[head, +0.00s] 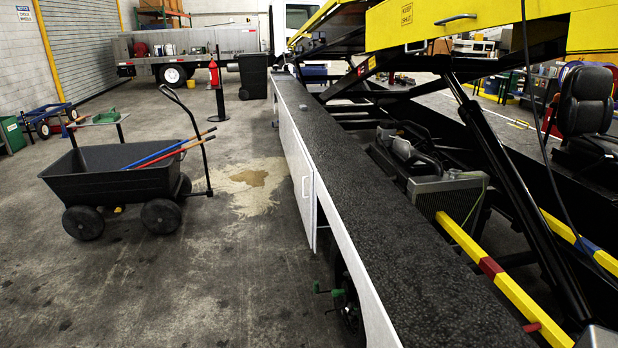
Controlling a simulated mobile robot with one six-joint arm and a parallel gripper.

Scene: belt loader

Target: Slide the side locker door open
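The side locker door (296,165) is a white panel along the left flank of the belt loader, below its black top deck (345,165). A small upright handle (306,187) sits near the door's near edge. The door is seen at a steep angle. Its near edge ends beside a dark gap under the deck's white side rail (352,262). I cannot tell from this view whether the door is fully shut or partly slid. My gripper is not in view.
A black garden cart (110,172) with long-handled tools stands on the left. A small green part (330,292) sticks out low beside the loader's dark wheel area. Concrete floor (235,270) between cart and loader is clear, with a wet stain. A black bin (252,76) stands farther back.

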